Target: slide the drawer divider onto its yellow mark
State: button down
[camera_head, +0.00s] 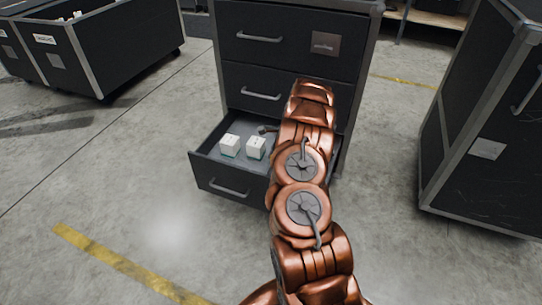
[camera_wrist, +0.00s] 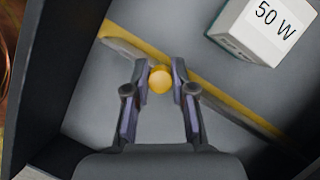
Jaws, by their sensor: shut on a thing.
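In the wrist view my gripper (camera_wrist: 160,92) is shut on a round yellow knob (camera_wrist: 160,78), with one finger on each side. The knob sits on the divider (camera_wrist: 126,49), a thin bar running diagonally across the grey drawer floor. A yellow strip (camera_wrist: 238,112), which looks like the mark, runs along the divider to the right of the fingers. I cannot tell whether the two line up fully.
Two white boxes, left (camera_head: 230,145) and right (camera_head: 256,148), stand in the drawer. One, labelled "50 W" (camera_wrist: 262,28), shows beyond the divider in the wrist view. The cabinet's upper drawers (camera_head: 285,37) are shut. Dark cases stand left (camera_head: 125,45) and right (camera_head: 485,150).

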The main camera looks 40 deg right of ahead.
jog(key=shift+w, duration=0.1)
jog(key=c, duration=1)
grip_release()
jog(key=shift+o, duration=0.2)
jog(key=v, duration=1.2)
